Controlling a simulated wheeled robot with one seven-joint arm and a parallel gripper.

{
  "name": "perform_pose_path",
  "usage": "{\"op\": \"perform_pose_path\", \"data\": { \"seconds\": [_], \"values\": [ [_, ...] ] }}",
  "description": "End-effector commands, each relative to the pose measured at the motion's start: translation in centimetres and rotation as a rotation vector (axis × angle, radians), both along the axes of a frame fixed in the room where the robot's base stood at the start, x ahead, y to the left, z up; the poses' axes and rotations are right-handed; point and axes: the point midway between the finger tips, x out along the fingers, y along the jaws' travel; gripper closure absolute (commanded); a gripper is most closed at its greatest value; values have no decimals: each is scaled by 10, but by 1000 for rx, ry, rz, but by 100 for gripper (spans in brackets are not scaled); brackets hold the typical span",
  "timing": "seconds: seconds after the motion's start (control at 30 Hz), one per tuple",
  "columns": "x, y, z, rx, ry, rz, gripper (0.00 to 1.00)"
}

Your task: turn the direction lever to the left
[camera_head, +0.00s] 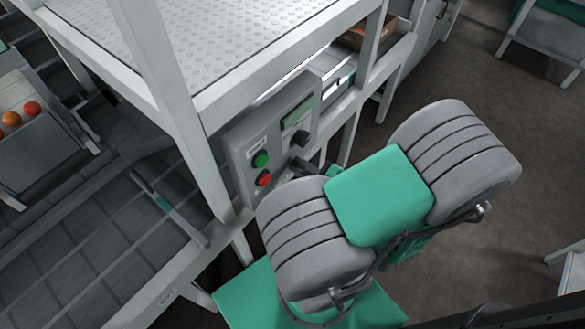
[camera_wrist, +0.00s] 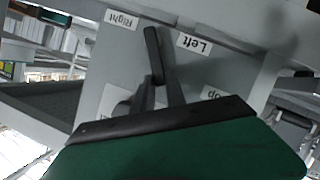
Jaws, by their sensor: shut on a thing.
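The direction lever (camera_wrist: 152,48) is a black bar on the grey control panel (camera_wrist: 105,75) in the wrist view. Its free end lies between a "Right" label (camera_wrist: 122,19) and a "Left" label (camera_wrist: 194,44). My gripper (camera_wrist: 162,88) is shut on the lever, with its dark narrow fingers at the lever's lower part. In the head view, the grey control box (camera_head: 235,150) carries a black knob-like part (camera_head: 301,138). My arm hides most of my gripper there, so the grip itself cannot be seen from that side.
A green button (camera_head: 261,159), a red button (camera_head: 264,179) and a small display (camera_head: 298,114) are on the same box. A white frame post (camera_head: 185,115) stands close on its left. Open floor (camera_head: 500,130) lies right.

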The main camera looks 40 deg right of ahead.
Motion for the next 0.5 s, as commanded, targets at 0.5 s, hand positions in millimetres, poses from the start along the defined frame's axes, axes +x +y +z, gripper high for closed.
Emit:
{"op": "perform_pose_path", "data": {
  "seconds": [0.5],
  "values": [
    [-1,0,-1,-12,0,0,79]
  ]
}}
